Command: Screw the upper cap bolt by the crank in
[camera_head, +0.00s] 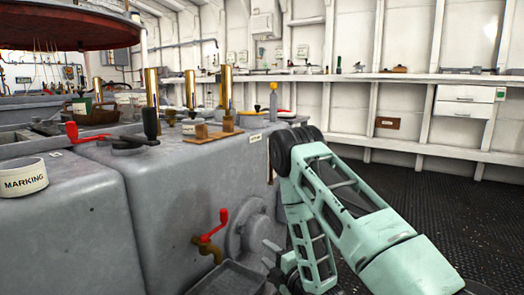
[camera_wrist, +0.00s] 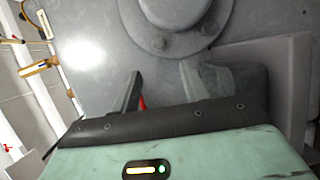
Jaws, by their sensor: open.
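A round grey flanged cap (camera_head: 253,236) sits on the front wall of the grey machine block, right of a brass tap with a red crank handle (camera_head: 212,226). In the wrist view the cap (camera_wrist: 172,12) fills the top, with bolt heads (camera_wrist: 158,43) on its flange. I cannot tell which is the upper bolt or how far any bolt is in. My gripper (camera_head: 271,256) is low, near the cap's lower right. In the wrist view its two fingers (camera_wrist: 166,90) stand apart, below the flange, with nothing seen held. A small red bit shows beside the left finger.
A grey tray (camera_head: 228,279) lies below the tap. On the block's top stand brass cylinders (camera_head: 152,88), another red crank handle (camera_head: 85,131) and a white MARKING ring (camera_head: 23,180). Dark open floor (camera_head: 430,205) lies to the right, before a wall bench.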

